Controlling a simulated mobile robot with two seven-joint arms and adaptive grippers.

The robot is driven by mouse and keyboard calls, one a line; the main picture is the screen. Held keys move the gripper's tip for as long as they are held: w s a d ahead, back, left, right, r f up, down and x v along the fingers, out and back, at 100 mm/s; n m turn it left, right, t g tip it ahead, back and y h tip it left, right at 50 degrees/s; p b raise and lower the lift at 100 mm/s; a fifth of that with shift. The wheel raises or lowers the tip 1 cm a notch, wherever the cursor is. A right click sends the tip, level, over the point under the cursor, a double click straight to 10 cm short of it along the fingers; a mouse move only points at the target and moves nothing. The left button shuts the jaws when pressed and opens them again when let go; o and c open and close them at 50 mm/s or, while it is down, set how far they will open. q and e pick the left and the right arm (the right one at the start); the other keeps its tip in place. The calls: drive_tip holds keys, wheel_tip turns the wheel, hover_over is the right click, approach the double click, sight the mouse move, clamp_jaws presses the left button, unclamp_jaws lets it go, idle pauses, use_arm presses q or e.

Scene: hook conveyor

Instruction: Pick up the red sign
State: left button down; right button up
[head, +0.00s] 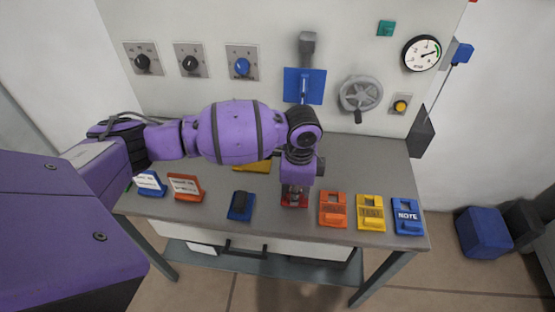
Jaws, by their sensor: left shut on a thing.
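The red sign (294,203) is on the grey table, between a dark blue piece and an orange sign, and only its lower part shows. My left gripper (294,187) points down over it and is shut on it. The gripper and wrist hide its upper part. I cannot tell whether it is lifted clear of the table. My right gripper is not in the head view.
An orange sign (332,210), a yellow sign (370,212) and a blue NOTE sign (407,216) stand right. A dark blue piece (240,206), a red-orange sign (186,187) and a blue sign (150,184) stand left. A panel with knobs and a handwheel (361,95) rises behind.

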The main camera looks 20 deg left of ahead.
use_arm(q)
drive_tip(key=s+d+r+p, duration=0.1)
drive_tip(key=s+d+r, duration=0.3)
drive_tip(key=s+r, duration=0.6)
drive_tip(key=s, duration=0.3)
drive_tip(key=shift+r+p, duration=0.2)
drive_tip(key=shift+p, duration=0.15)
drive_tip(key=shift+d, duration=0.1)
drive_tip(key=shift+s+f, duration=0.1)
